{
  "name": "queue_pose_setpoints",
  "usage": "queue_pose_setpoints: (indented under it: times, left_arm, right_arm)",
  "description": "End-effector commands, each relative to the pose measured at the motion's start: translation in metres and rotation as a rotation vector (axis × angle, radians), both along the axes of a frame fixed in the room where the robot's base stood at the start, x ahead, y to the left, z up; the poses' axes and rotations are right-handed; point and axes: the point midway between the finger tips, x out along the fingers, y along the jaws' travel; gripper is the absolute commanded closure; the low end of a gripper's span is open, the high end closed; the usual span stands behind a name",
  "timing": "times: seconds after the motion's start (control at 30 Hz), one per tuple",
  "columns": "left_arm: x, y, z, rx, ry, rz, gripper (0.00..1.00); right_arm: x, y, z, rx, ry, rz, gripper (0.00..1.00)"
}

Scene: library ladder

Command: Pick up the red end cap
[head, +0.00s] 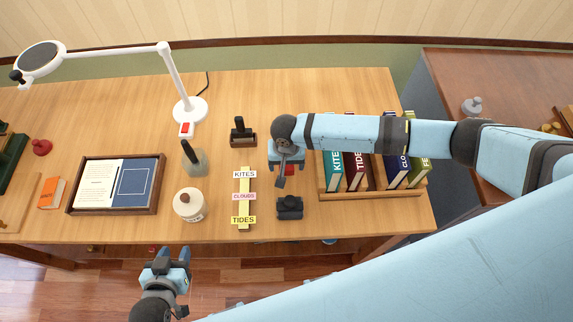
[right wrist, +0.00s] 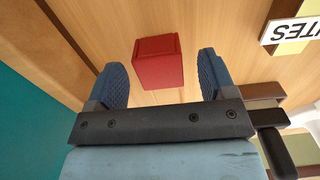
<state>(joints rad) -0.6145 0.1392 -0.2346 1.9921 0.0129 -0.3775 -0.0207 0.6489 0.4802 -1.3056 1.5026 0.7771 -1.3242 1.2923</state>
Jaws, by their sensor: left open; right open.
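The red end cap (right wrist: 159,62) shows in the right wrist view as a small red block on the wooden desk. It lies between and a little beyond the open fingers of my right gripper (right wrist: 165,80), with a gap on each side. My left gripper (head: 174,262) is open and empty in front of the desk's near edge.
A book rack (head: 375,193) stands right of my right gripper. A dark stamp-like object (head: 289,207) is nearer, and a black-handled block (head: 242,132) is to the left. A yellow label strip (head: 243,212), a round jar (head: 188,205) and a lamp (head: 190,109) stand further left.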

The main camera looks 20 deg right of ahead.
Motion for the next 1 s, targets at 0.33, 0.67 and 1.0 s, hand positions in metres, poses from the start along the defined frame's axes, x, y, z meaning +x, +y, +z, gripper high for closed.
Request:
queue_pose_setpoints:
  times: [0.33,0.67,1.0]
  left_arm:
    - [0.0,-0.0003,0.0005,0.0,0.0,0.0,0.57]
    - [0.0004,-0.0005,0.0015,-0.001,-0.002,-0.001,0.57]
    - [0.0004,-0.0005,0.0017,-0.001,-0.003,-0.001,0.57]
  right_arm:
    - [-0.0001,-0.0007,-0.0135,0.0,-0.001,0.0,0.23]
    - [-0.0001,-0.0006,-0.0133,0.0,-0.001,0.0,0.76]
    - [0.0001,-0.0006,-0.0078,0.001,-0.001,0.0,0.76]
